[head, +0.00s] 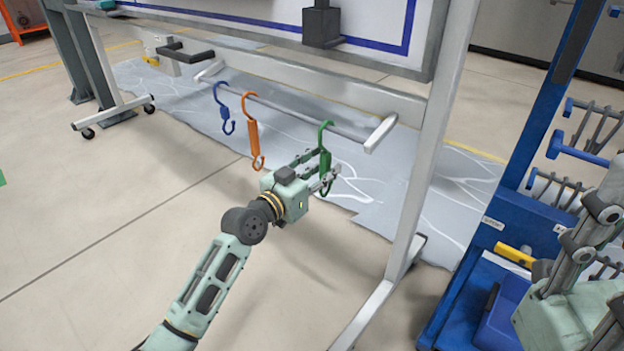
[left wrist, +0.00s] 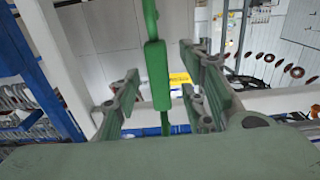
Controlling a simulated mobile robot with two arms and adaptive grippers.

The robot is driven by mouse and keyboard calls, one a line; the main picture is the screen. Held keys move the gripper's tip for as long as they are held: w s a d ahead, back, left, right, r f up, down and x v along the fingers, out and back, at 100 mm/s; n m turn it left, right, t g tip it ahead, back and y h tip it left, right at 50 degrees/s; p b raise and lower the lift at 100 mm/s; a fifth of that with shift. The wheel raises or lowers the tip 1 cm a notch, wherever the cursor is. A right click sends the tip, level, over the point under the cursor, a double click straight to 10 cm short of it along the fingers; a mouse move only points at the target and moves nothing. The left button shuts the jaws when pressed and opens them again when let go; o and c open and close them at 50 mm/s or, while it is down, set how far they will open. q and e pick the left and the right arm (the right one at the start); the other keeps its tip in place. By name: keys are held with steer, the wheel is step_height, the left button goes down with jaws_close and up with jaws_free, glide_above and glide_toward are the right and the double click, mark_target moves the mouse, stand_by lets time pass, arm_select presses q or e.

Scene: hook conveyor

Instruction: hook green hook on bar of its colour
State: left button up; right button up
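The green hook (head: 325,160) hangs upright from a grey metal bar (head: 290,111) on the conveyor frame, to the right of an orange hook (head: 253,132) and a blue hook (head: 223,108). My left gripper (head: 326,176) is at the lower body of the green hook. In the left wrist view the green hook (left wrist: 157,72) stands between the two spread fingers (left wrist: 163,103), with gaps on both sides. My right gripper (head: 588,240) shows partly at the right edge; its finger opening is unclear. I cannot make out a green bar.
A blue rack (head: 492,225) with several grey prongs stands at the right, close to my right arm. A grey upright post (head: 432,150) of the frame stands right of the hooks.

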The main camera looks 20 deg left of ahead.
arm_select(q)
steer(key=shift+w+d, duration=0.2)
steer(key=shift+w, duration=0.3)
jaws_close()
stand_by(0.4)
stand_by(0.5)
